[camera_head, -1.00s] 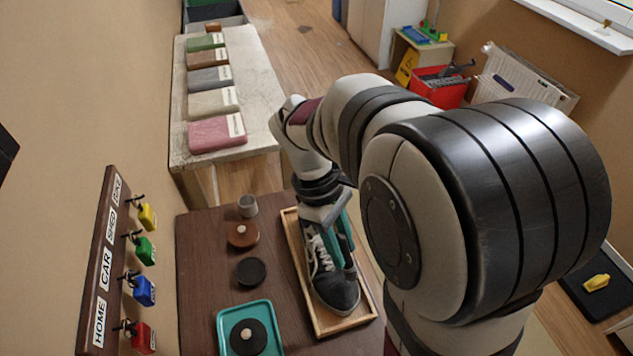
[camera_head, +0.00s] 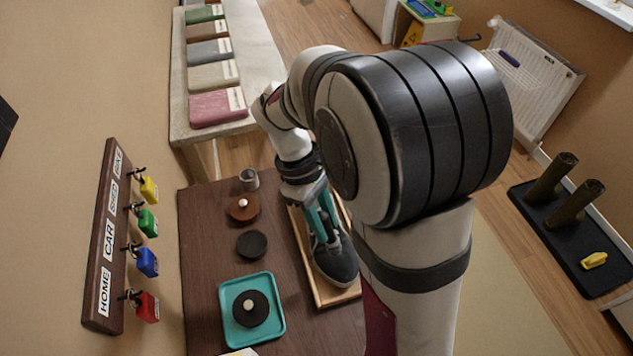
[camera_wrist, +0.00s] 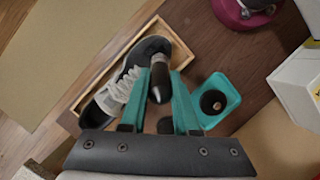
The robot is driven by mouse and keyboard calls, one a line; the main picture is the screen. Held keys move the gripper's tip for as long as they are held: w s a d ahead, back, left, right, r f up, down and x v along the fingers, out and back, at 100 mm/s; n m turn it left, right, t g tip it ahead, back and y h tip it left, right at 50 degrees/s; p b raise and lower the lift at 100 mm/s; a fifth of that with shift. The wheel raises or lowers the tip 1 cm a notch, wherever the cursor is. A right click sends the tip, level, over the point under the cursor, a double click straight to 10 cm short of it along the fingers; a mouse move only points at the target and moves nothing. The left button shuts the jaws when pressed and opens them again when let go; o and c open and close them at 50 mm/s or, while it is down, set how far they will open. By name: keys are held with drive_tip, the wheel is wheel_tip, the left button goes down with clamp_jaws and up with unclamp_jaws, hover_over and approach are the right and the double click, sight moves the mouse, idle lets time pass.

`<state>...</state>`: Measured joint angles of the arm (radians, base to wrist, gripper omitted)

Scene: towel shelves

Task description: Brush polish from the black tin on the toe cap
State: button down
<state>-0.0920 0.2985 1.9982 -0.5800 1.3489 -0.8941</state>
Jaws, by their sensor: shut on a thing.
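My gripper (camera_head: 320,222) has teal fingers and hangs over the laced part of the dark sneaker (camera_head: 336,266). The shoe's toe cap (camera_head: 340,272) is dark. A black round tin (camera_head: 252,245) without a knob, seemingly open, stands left of the shoe. A black disc with a pale knob (camera_head: 250,308), seemingly a lid, lies in the teal tray (camera_head: 278,335).
The shoe lies in a shallow wooden tray (camera_head: 318,298). A brown tin with a knob (camera_head: 243,208) and a small grey cup (camera_head: 249,180) stand behind the black tin. A key rack (camera_head: 105,245) is on the left wall. The dark tabletop around the tins has bare room.

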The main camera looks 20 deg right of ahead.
sight(328, 246)
drive_tip(key=shift+f, duration=1.95)
drive_tip(key=shift+d+f, duration=0.55)
drive_tip(key=shift+d, duration=0.25)
drive_tip(key=shift+a+f, duration=0.25)
drive_tip(key=shift+a, duration=0.5)
drive_tip(key=shift+d+r, duration=0.25)
drive_tip(key=shift+d, duration=1.2)
drive_tip(key=shift+s+a, duration=0.2)
drive_tip(key=shift+a, duration=0.25)
drive_tip(key=shift+s+a+f, duration=0.2)
drive_tip(key=shift+s+a, duration=0.5)
drive_tip(key=shift+a, duration=0.2)
drive_tip(key=shift+d+r, duration=0.2)
drive_tip(key=shift+d, duration=1.05)
drive_tip(key=shift+a+f, duration=0.1)
drive_tip(key=shift+a, duration=0.95)
drive_tip(key=shift+d+r, duration=0.2)
drive_tip(key=shift+d, duration=0.95)
drive_tip(key=shift+r, duration=4)
